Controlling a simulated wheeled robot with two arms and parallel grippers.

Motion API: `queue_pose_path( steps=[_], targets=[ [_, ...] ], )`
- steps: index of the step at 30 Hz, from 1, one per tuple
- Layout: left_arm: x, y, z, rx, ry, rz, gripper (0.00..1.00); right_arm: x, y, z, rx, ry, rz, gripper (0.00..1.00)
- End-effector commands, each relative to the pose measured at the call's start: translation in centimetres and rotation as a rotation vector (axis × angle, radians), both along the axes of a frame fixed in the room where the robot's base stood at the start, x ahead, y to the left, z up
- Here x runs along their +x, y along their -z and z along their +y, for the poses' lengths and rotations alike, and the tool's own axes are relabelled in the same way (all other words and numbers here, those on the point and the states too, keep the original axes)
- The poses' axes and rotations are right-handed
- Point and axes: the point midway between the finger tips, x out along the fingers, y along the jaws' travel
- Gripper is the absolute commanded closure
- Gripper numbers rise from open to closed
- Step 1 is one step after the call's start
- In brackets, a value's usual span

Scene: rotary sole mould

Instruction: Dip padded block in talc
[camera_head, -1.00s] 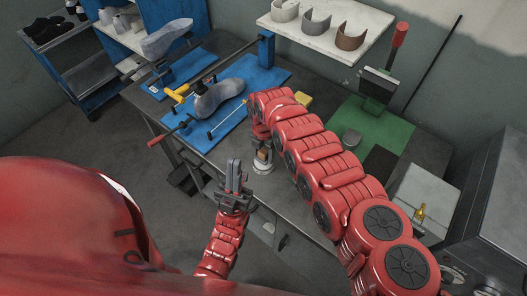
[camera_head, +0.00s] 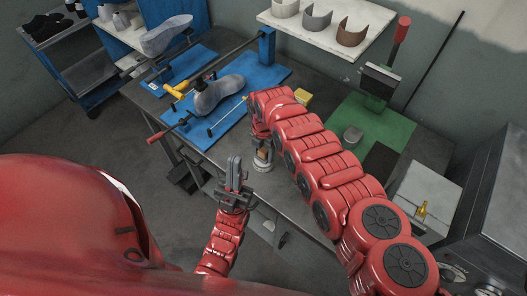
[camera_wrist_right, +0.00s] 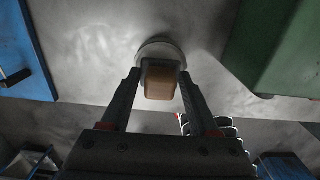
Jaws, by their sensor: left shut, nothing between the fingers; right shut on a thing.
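My right gripper (camera_head: 262,146) points down near the front edge of the grey table, shut on a small brown padded block (camera_head: 263,154). In the right wrist view the block (camera_wrist_right: 160,80) sits between the fingertips (camera_wrist_right: 160,76). A round pale dish (camera_wrist_right: 158,47), seemingly the talc dish, is right below the block and partly hidden by it. It also shows in the head view (camera_head: 263,166). Whether the block touches the talc cannot be told. My left gripper (camera_head: 235,160) is shut and empty, pointing up in front of the table edge.
A blue mould fixture (camera_head: 233,117) holds a grey sole form (camera_head: 217,95) to the left of my right gripper. A green press base (camera_head: 382,135) and a yellow block (camera_head: 303,97) lie to the right. A white shelf (camera_head: 330,27) stands behind.

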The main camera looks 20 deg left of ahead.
Motion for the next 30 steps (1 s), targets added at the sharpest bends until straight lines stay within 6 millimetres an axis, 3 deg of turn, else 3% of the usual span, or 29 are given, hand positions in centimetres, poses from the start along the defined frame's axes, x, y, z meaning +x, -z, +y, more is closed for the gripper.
queue_pose_path(
  steps=[30],
  targets=[
    [0.0,0.95,0.0,0.0,0.0,0.0,1.0,0.02,0.84,-0.02,0.0,0.0,0.0,0.83]
  ],
)
